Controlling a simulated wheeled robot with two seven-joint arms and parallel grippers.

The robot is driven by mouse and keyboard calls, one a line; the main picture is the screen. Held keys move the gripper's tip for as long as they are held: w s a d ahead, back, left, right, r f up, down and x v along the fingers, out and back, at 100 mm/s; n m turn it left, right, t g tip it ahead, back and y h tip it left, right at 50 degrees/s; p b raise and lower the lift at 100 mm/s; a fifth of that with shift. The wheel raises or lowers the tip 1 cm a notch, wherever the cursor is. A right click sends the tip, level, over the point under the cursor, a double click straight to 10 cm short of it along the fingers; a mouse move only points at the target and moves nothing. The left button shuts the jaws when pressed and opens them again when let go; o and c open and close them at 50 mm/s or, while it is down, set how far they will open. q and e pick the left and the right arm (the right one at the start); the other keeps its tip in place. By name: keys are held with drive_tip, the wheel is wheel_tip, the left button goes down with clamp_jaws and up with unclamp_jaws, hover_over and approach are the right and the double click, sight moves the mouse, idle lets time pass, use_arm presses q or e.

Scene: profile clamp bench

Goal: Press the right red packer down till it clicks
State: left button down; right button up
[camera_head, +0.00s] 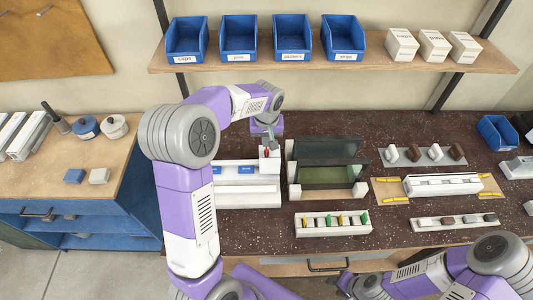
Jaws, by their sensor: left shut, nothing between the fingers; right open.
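A white profile (246,197) lies on the dark bench left of centre, with blue pieces (246,169) along its back part. A small red packer (266,153) shows at the right end of that back part, mostly hidden by my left gripper. My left gripper (268,147) is shut with nothing held and points down right at the red packer. I cannot tell whether it touches the packer. Any other red packer there is hidden by my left arm. My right gripper (347,286) is open and empty at the bench's front edge, low in the picture.
A dark open-lidded box (328,177) stands just right of the profile. A white tray of coloured pieces (333,223) lies in front of it. More trays and a white profile (443,184) lie to the right. Blue bins (238,36) stand on the shelf above.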

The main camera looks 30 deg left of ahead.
use_arm(q)
drive_tip(key=shift+f, duration=0.15)
drive_tip(key=shift+f+b, duration=0.5)
drive_tip(key=shift+f+b, duration=0.35)
drive_tip(key=shift+f, duration=0.1)
idle(0.4)
drive_tip(key=shift+r, duration=0.1)
drive_tip(key=shift+r+p, duration=2.75)
drive_tip(key=shift+r, duration=0.75)
